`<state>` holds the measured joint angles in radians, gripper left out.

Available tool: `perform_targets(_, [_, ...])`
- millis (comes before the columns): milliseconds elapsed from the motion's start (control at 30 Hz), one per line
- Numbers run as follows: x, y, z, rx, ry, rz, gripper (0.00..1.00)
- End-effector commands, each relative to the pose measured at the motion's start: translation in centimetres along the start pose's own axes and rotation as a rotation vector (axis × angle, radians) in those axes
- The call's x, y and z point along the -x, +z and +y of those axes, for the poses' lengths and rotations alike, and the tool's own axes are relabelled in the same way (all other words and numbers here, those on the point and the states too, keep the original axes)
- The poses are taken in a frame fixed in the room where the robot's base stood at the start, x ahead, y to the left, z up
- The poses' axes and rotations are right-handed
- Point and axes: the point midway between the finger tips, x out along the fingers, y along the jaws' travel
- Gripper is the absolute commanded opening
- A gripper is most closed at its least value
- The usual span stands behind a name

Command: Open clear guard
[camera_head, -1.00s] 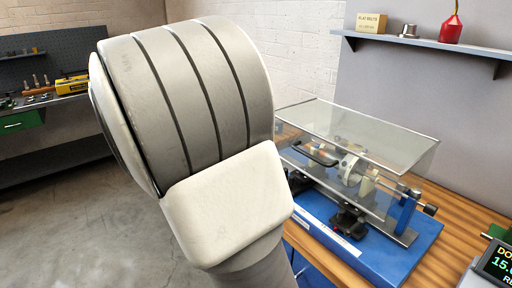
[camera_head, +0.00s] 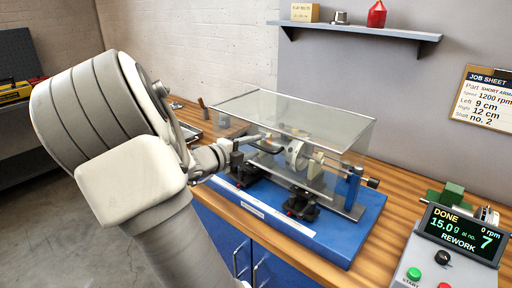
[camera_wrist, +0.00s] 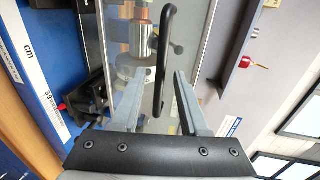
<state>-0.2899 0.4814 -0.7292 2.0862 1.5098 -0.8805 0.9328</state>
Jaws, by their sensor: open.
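The clear guard (camera_head: 290,120) is a see-through box standing shut over the rotor (camera_head: 297,154) on the blue balancing machine base (camera_head: 330,228). The guard's black bar handle (camera_wrist: 167,60) shows in the wrist view, its near end between my two open fingers. My gripper (camera_wrist: 155,82) is open, one finger on each side of the handle; I see no clear grip on it. In the head view my gripper (camera_head: 252,143) reaches from the left to the guard's front, where it partly hides the handle.
A control box (camera_head: 452,250) with a lit display reading DONE and REWORK stands at the right on the wooden bench (camera_head: 402,192). A shelf (camera_head: 360,31) with a box and a red bottle hangs above the guard. A job sheet (camera_head: 485,95) is on the wall.

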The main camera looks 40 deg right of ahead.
Motion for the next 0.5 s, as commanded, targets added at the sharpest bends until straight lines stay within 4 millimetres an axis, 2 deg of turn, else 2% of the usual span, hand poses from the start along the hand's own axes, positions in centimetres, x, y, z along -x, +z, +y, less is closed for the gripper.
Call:
perform_targets(133, [-1.4, 0.0, 0.0, -0.001, -0.001, 0.002, 0.44])
perform_targets(467, [-1.7, 0.0, 0.0, -0.001, 0.001, 0.0, 0.44])
perform_targets(500, [-1.7, 0.0, 0.0, -0.001, 0.001, 0.0, 0.39])
